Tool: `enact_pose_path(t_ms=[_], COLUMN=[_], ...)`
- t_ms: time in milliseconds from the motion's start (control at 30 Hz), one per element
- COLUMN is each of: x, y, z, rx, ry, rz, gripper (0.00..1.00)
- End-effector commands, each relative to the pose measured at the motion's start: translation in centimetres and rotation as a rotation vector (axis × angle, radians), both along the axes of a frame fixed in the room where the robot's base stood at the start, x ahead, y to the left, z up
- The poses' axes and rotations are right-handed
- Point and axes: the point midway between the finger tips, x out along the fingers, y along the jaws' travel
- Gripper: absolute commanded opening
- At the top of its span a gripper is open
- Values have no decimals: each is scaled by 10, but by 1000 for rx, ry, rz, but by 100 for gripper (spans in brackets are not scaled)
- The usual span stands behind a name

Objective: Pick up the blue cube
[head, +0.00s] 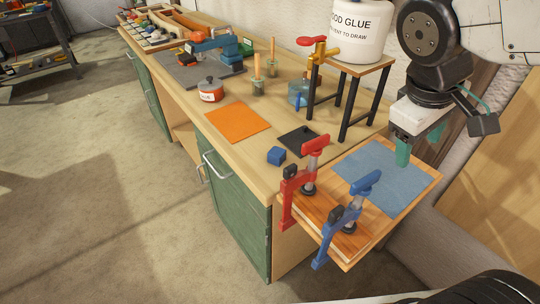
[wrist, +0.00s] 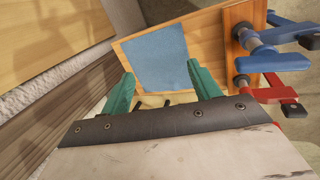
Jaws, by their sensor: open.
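The small blue cube (head: 276,155) sits on the wooden bench near its front edge, left of the red clamp and in front of a black mat. It cannot be made out in the wrist view. My gripper (head: 403,152) has green fingers and is above the blue mat at the bench's right end, well to the right of the cube. In the wrist view my gripper (wrist: 160,70) has its two fingers spread apart with nothing held between them. The blue mat (wrist: 155,55) lies beyond the fingertips.
A red clamp (head: 313,146) and a blue clamp (head: 365,183) stand on a board between cube and gripper. A glue tub (head: 356,30) stands on a black-legged stand (head: 346,115) behind. An orange mat (head: 238,122) lies left of the cube, with a black mat (head: 303,138) behind it.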

Motion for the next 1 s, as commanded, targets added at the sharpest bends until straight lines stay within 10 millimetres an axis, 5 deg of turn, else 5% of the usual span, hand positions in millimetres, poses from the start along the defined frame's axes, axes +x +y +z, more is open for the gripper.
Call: enact_pose_path(t_ms=[200,400,500,700,1000], x=[100,158,169,165,160], y=[60,141,181,229,255], z=[-18,-49,-81,-146,-184], rx=[-333,-586,-744,-1072,-1276], ry=[52,81,147,320,405], rz=[525,941,1150,1471,1650], gripper=[62,62,62,62,62])
